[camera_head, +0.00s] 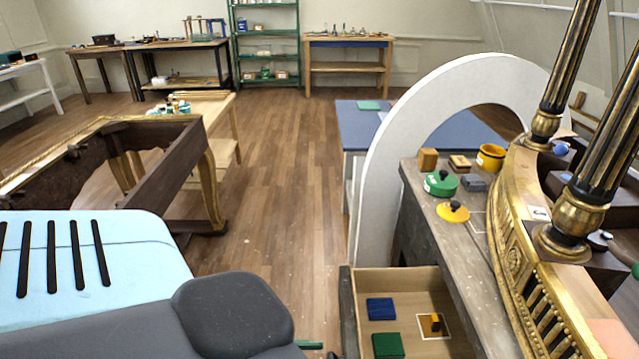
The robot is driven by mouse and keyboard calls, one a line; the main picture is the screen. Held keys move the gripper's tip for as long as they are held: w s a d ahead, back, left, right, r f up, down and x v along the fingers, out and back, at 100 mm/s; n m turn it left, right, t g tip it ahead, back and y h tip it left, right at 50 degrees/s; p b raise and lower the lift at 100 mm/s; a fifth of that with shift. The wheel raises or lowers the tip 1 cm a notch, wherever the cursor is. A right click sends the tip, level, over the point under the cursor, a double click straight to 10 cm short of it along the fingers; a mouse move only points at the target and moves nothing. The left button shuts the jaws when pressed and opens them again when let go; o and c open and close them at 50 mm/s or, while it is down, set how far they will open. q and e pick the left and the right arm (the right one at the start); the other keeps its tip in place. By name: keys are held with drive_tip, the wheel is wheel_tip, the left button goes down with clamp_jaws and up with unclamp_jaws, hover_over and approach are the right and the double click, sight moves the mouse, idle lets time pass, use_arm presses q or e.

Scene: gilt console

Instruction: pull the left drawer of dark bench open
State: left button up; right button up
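The dark bench (429,219) stands at the right, with a worn grey top and dark side. Its drawer (408,279) stands out to the left from under the top, open, with its pale wooden inside showing. The drawer's dark front (347,312) is at its left edge; its near end is cut off by the frame. Inside lie a blue block (381,309), a green block (388,345) and an orange piece (430,325) on a white-outlined square. A large dark grey and light-blue part of mine fills the lower left. Neither gripper can be made out.
A green lidded pot (440,184), a yellow disc (453,211) and a yellow pot (491,157) stand on the bench top. A gilt console (531,262) with dark columns crowds the right. A white arch (379,190) rises behind the drawer. Open wooden floor (290,180) lies centrally.

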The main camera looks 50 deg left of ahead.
use_arm(q)
drive_tip(key=v, duration=0.5)
drive_tip(key=shift+s+a, duration=0.2)
use_arm(e)
drive_tip(key=shift+s+f, duration=0.35)
drive_tip(key=shift+s, duration=0.1)
drive_tip(key=shift+w, duration=0.45)
use_arm(q)
drive_tip(key=shift+d, duration=0.1)
use_arm(e)
drive_tip(key=shift+r, duration=0.1)
use_arm(q)
drive_tip(key=s+d+f+n+g+y+p, duration=0.1)
drive_tip(key=s+d+y, duration=0.3)
drive_tip(key=d, duration=0.4)
drive_tip(key=s+d+f+n+g+y+p, duration=0.1)
drive_tip(key=s+d+n+g+y+p, duration=0.3)
drive_tip(key=d, duration=0.4)
drive_tip(key=shift+s+n+y, duration=0.3)
drive_tip(key=shift+s+y, duration=0.2)
drive_tip(key=shift+s, duration=0.05)
use_arm(e)
drive_tip(key=w+r+t, duration=0.1)
drive_tip(key=w+r, duration=0.3)
drive_tip(key=r, duration=0.2)
drive_tip(key=shift+d+r, duration=0.35)
